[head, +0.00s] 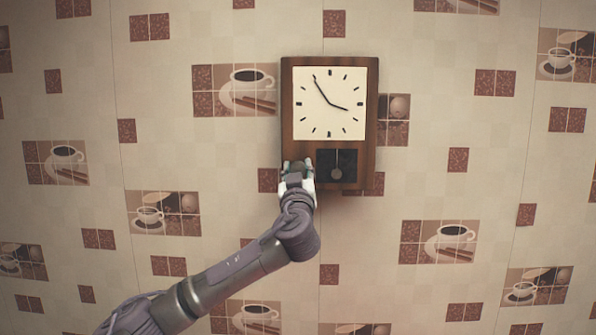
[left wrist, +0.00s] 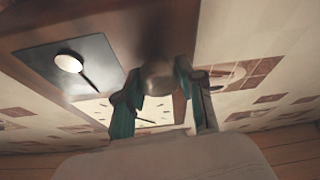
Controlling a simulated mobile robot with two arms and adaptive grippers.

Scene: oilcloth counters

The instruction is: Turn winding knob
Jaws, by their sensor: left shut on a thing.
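A wooden wall clock (head: 286,110) with a square cream face hangs on the wall. A dark window with a pendulum (head: 336,174) is at its lower middle. My left gripper (head: 297,166) is at the clock's lower left, beside that window. In the left wrist view, its two teal-padded fingers (left wrist: 157,95) are closed around the rounded winding knob (left wrist: 158,76). The dark pendulum window (left wrist: 95,58) shows to the left of the fingers there. In the head view the knob is mostly hidden by the gripper. My right gripper is in neither view.
The wall (head: 400,285) around the clock is covered in patterned oilcloth with coffee cups and brown squares. No loose objects or obstacles show near the clock. My left arm reaches up from the lower left.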

